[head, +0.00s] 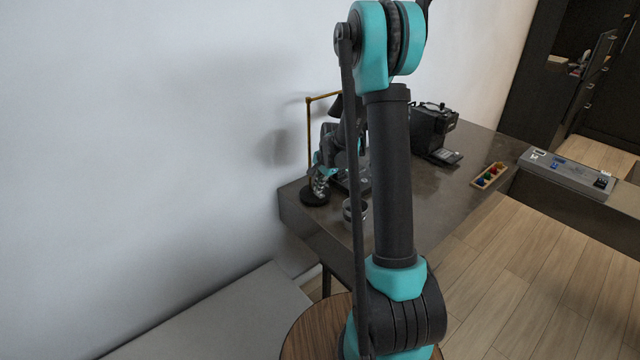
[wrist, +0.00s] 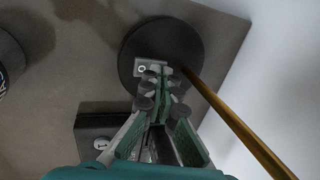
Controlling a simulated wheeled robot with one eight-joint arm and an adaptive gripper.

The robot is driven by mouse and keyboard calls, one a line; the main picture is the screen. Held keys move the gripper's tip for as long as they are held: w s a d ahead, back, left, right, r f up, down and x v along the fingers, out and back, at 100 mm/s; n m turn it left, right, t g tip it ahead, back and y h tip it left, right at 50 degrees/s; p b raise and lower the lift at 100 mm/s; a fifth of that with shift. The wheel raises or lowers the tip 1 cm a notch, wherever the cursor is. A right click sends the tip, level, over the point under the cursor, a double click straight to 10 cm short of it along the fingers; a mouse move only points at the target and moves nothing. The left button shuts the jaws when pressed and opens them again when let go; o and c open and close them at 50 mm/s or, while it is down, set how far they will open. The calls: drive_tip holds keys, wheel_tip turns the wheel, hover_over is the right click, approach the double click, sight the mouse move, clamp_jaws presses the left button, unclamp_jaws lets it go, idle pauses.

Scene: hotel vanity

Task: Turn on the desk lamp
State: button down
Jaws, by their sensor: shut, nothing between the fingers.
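The desk lamp has a round black base (head: 312,196) near the desk's left end by the wall, a thin gold pole (head: 308,135) and a dark shade (head: 337,106) partly hidden by my arm. In the wrist view the round base (wrist: 188,45) lies just beyond my fingers, with the gold pole (wrist: 235,118) rising at right. A small light plate with a round mark (wrist: 142,68), seemingly the switch, shows on the base beside my fingertips. My gripper (wrist: 163,80) is shut and empty, pointing down at the base. I cannot tell whether it touches. It also shows in the head view (head: 320,185).
A bowl (head: 356,212) and a dark box (wrist: 105,122) sit close to the lamp. The wall (head: 150,150) is close on the left.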

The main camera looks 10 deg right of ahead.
idle(0.3)
drive_tip(key=shift+w+a+f+g, duration=0.2)
drive_tip(key=shift+f+g, duration=0.1)
drive_tip(key=shift+g, duration=0.1)
drive_tip(key=shift+s+d, duration=0.15)
drive_tip(key=shift+s+d, duration=0.35)
drive_tip(key=shift+s, duration=0.25)
drive_tip(key=shift+r, duration=0.1)
drive_tip(key=s+v, duration=0.1)
drive_tip(key=v, duration=1.3)
drive_tip(key=shift+w, duration=0.1)
